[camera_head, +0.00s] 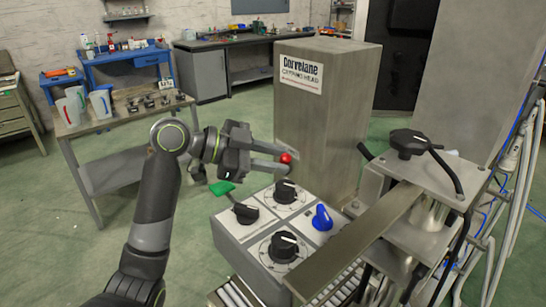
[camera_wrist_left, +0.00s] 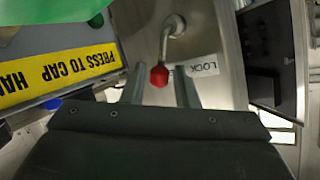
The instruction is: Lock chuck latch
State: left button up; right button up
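The chuck latch is a short bent metal lever with a red knob. In the left wrist view the red knob (camera_wrist_left: 159,76) sits between my two finger tips, with a visible gap on each side. Its metal arm (camera_wrist_left: 174,27) rises from a grey plate, and a white LOCK label (camera_wrist_left: 203,66) is just right of the knob. In the head view the red knob (camera_head: 286,158) is at the finger ends of my left gripper (camera_head: 279,159), which is open around it. The rest of the latch is hidden there. My right gripper is not in view.
A control box with black dials (camera_head: 283,247) and a blue knob (camera_head: 322,217) stands below the gripper. A green paddle (camera_head: 222,188) sticks out at its left. A tall grey cabinet (camera_head: 322,120) stands behind. A flat metal bar (camera_head: 355,243) crosses at the right.

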pick_arm(q)
jog(key=shift+c, duration=0.4)
grip_shut()
jog(key=shift+a, duration=0.1)
jog(key=shift+w+a+f+n+g+h+b, duration=0.1)
jog(key=shift+w+a+n+h+b, duration=0.3)
jog(key=shift+n+h, duration=0.35)
jog(key=shift+w+a+f+n+g+h+b, duration=0.1)
jog(key=shift+w+a+n+h+b, duration=0.3)
jog(key=shift+n, duration=0.45)
jog(key=shift+w+a+n+g+h+b, duration=0.1)
jog(key=shift+w+a+n+h+b, duration=0.15)
jog(key=shift+n+h+b, duration=0.4)
jog(key=shift+n, duration=0.25)
